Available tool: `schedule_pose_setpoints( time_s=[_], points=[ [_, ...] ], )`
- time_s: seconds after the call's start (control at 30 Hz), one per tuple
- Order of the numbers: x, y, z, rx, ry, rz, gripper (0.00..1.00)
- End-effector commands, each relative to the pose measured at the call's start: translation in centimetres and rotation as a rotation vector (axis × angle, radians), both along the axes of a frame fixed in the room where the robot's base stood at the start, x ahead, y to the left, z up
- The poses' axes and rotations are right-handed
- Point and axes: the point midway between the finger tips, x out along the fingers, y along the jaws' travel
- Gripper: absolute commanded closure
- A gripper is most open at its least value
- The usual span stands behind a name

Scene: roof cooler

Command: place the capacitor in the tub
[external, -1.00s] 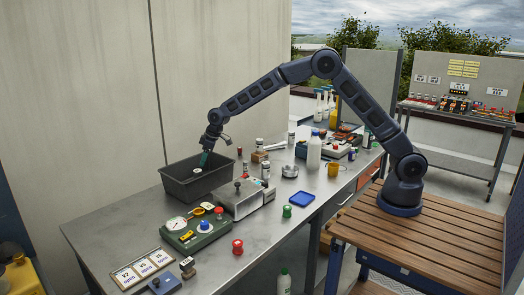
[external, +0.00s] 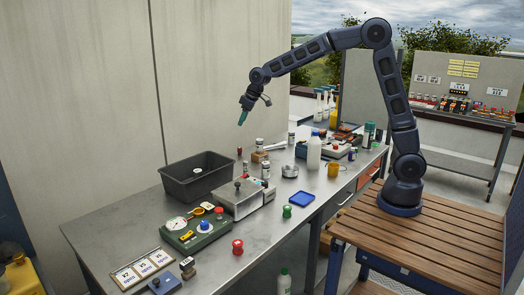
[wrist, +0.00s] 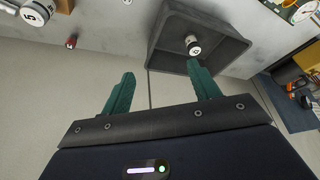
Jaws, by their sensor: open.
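The tub (external: 171,188) is a dark grey open box at the back left of the metal bench; it also shows in the wrist view (wrist: 236,48). A capacitor, a small white-topped can (wrist: 193,46), lies inside the tub on its floor; in the external view only its pale top (external: 197,170) shows. My gripper (external: 242,118) hangs in the air above and to the right of the tub, clear of the bench. In the wrist view its green fingers (wrist: 160,85) are spread apart with nothing between them.
A green gauge box (external: 195,235) and a grey metal unit (external: 240,200) stand in front of the tub. The wall is close behind the bench.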

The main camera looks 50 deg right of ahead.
Motion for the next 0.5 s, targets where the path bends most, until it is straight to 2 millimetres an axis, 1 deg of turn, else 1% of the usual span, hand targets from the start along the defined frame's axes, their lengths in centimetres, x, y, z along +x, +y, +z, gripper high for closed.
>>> schedule_pose_setpoints(
  time_s=[0.03,0.2,0.37,0.5],
  points=[
    [-1.3,-1.7,1.4,0.002,-0.004,-0.02,0.39],
    [-5.6,-6.7,4.6,0.005,-0.002,-0.085,0.39],
    [-10.2,-10.9,6.9,0.005,-0.002,-0.146,0.39],
    [-14.5,-14.4,8.4,0.005,-0.001,-0.201,0.39]
  ],
)
